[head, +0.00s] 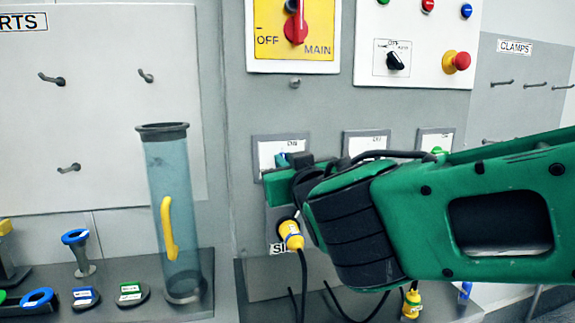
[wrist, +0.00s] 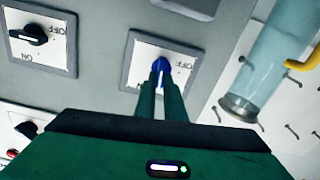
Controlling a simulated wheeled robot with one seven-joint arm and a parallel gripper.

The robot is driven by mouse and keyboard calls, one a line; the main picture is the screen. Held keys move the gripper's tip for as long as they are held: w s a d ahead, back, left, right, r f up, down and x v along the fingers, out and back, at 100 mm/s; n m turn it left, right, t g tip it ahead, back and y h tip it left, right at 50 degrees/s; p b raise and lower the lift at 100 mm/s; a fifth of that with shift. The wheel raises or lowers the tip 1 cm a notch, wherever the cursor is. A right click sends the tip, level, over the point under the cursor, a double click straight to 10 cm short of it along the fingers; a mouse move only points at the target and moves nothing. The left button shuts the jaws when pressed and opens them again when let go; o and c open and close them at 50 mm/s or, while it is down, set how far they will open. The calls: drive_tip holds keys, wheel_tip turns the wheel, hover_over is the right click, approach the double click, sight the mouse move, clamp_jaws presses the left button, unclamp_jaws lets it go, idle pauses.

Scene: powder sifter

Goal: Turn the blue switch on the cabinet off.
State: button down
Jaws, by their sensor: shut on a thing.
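The blue switch (wrist: 158,63) sits on a white plate in a grey frame (wrist: 128,62) on the cabinet front. In the wrist view, the two green fingers of my gripper (wrist: 160,78) are closed on its knob. The head view shows the plate (head: 265,149) at the cabinet's left, with only a small bit of the blue knob (head: 281,160) visible beside my gripper (head: 291,168). An OFF label stands on the plate to the right of the knob in the wrist view. My fingers cover part of the plate, and the knob's exact angle is hard to tell.
A black switch (wrist: 34,35) sits on a neighbouring plate. A yellow plug (head: 291,236) with a cable hangs just below my gripper. A red main switch (head: 296,30) and a red emergency button (head: 460,61) are above. A clear blue cylinder (head: 172,215) stands to the left.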

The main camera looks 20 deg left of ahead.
drive_tip(key=shift+s+a+f+n, duration=0.15)
drive_tip(key=shift+f+n, duration=0.15)
drive_tip(key=shift+n, duration=2.45)
drive_tip(key=shift+s+a+f+n, duration=0.1)
drive_tip(key=shift+a+f+n, duration=0.15)
drive_tip(key=shift+n, duration=2.45)
drive_tip(key=shift+s+a+f+n, duration=0.1)
drive_tip(key=shift+f+n, duration=0.25)
drive_tip(key=shift+n, duration=2.4)
drive_tip(key=shift+f, duration=0.1)
drive_tip(key=c, duration=1.8)
unclamp_jaws()
drive_tip(key=shift+c, duration=0.2)
drive_tip(key=shift+r, duration=0.2)
